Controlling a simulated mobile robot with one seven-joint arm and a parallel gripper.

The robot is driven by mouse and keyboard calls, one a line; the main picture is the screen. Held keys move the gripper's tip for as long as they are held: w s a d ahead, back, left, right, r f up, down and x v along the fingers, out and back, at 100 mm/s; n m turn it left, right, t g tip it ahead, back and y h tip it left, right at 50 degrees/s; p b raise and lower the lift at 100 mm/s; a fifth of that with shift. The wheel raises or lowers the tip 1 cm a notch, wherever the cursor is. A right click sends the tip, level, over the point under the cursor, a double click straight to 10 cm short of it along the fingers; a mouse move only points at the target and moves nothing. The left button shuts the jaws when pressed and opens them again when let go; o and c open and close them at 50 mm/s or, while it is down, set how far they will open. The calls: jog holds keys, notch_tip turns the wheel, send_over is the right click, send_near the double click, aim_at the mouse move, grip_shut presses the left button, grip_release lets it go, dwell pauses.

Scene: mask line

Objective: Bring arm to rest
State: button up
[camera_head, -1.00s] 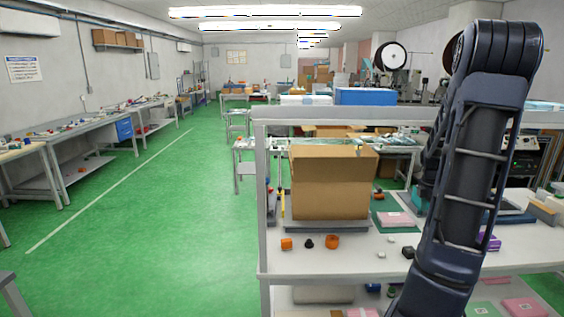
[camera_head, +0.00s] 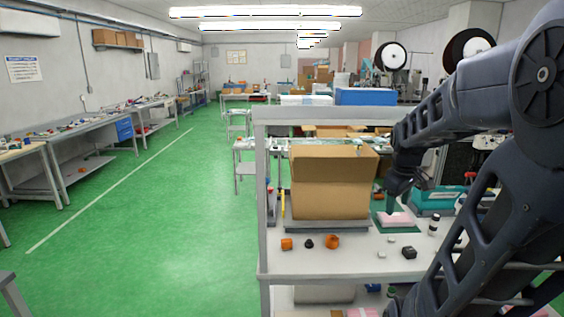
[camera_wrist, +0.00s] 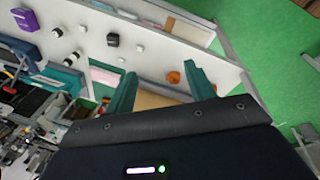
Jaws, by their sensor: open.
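My arm reaches in from the right in the head view and bends down over the white workbench (camera_head: 340,258). My gripper (camera_head: 391,208) is near the right side of an open cardboard box (camera_head: 328,185). In the wrist view my gripper (camera_wrist: 159,69) shows two green fingers spread apart, with nothing between them. In the head view the fingers are small and partly merge with the green mat behind them. A pink pack (camera_head: 396,220) lies just below and beside the gripper; I cannot tell whether they touch.
Orange parts (camera_head: 332,241), a black part (camera_head: 409,252) and a small dark bottle (camera_head: 433,225) stand on the bench. A teal bin (camera_head: 436,199) is right of the gripper. A bench post (camera_head: 262,200) marks the left end. Open green floor (camera_head: 140,220) lies left.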

jog(key=s+a+r+m+t+y, duration=0.1)
jog(key=s+a+r+m+t, duration=0.1)
jog(key=s+a+r+m, duration=0.2)
jog(key=s+a+m, duration=0.1)
jog(key=s+m, duration=0.1)
jog(key=s, duration=0.1)
jog(key=shift+s+a, duration=0.2)
jog(key=shift+a, duration=0.2)
